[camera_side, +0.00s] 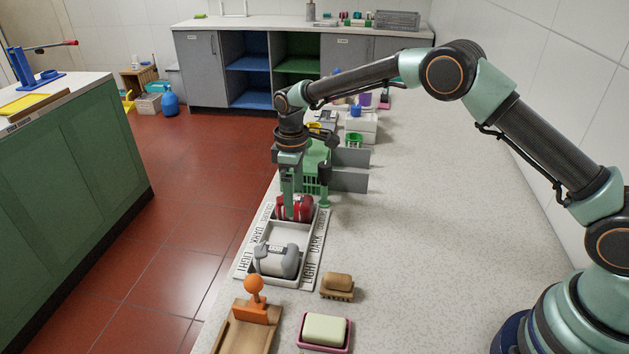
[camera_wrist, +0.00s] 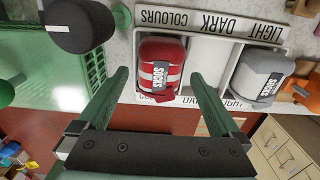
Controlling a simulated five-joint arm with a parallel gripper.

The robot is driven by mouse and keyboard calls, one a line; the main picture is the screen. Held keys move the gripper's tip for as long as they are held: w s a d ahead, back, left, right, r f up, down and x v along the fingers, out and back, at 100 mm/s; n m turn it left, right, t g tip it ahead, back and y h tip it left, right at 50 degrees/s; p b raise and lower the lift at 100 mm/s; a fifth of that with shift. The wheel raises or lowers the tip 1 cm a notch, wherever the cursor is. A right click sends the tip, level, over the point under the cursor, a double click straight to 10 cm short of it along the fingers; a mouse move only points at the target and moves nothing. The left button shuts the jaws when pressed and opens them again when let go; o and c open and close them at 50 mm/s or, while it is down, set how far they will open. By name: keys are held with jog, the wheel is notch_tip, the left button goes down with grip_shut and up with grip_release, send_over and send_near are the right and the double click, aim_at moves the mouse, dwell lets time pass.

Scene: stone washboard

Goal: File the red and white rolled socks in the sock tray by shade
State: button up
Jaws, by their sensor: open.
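The red rolled socks (camera_side: 295,208), striped white with a grey SOCKS label, sit in the COLOURS compartment of the sock tray (camera_wrist: 221,60); they show in the wrist view (camera_wrist: 149,62). The pale grey-white rolled socks (camera_side: 277,260) lie in the LIGHT compartment at the other end, also seen in the wrist view (camera_wrist: 257,76). The DARK compartment between them is empty. My gripper (camera_wrist: 158,72) is open, its green fingers pointing down at the red socks, one to each side in the wrist view. I cannot tell whether they touch. The side view shows my gripper (camera_side: 297,192) low over that compartment.
A dark roll-shaped thing with a white strip (camera_wrist: 77,25) stands beside a green slatted rack (camera_wrist: 62,60) near the tray. A brown brush (camera_side: 337,285), a soap dish (camera_side: 324,331) and an orange-knobbed wooden board (camera_side: 255,312) lie in front. The counter's right side is clear.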

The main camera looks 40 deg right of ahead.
jog(key=s+d+r+m+t, duration=0.1)
jog(key=s+d+r+m, duration=0.15)
jog(key=r, duration=1.45)
jog(key=s+d+r+m+t, duration=0.2)
jog(key=s+d+r, duration=0.35)
jog(key=s, duration=0.25)
jog(key=s+d+f+m+t, duration=0.1)
jog(key=s+d+m, duration=0.1)
jog(key=s, duration=0.5)
jog(key=s+d+f+m+t, duration=0.1)
jog(key=s+d+m, duration=0.1)
jog(key=s, duration=0.5)
jog(key=shift+s+d+f+t, duration=0.15)
jog(key=shift+s+d+t, duration=0.15)
jog(key=shift+d, duration=0.3)
jog(key=shift+m, duration=0.25)
